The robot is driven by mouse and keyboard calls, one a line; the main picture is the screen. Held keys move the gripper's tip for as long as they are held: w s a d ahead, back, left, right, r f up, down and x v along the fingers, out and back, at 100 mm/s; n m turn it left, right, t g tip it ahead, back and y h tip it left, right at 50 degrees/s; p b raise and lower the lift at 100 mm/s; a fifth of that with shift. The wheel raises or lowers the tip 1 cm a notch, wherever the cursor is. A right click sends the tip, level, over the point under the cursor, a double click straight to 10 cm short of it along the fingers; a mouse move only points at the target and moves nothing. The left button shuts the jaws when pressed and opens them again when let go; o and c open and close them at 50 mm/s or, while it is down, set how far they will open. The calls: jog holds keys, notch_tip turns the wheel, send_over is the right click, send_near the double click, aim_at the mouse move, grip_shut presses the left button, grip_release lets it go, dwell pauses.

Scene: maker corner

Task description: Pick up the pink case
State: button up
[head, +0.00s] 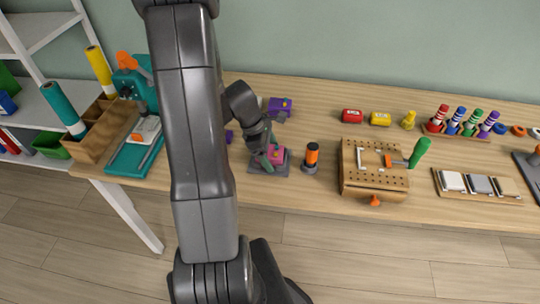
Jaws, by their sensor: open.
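The pink case (277,154) is a small block on a dark grey square base (283,170) on the wooden table, just right of my arm. My gripper (268,156) is right at the case, at its left and upper side in the head view. Its jaws are open. The wrist and a teal part hide some of the case and the base. I cannot tell whether the fingers touch the case or stand around it.
An orange and black cylinder (312,155) stands close right of the base. A purple object (281,105) lies behind. A wooden holed block (372,178) with a green-handled tool (418,152) is farther right. A teal press (136,88) stands left. Open tabletop (320,95) lies behind.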

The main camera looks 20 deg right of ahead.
jog(key=shift+c, duration=0.2)
jog(key=c, duration=1.1)
jog(key=shift+o, duration=0.2)
jog(key=shift+r, duration=0.1)
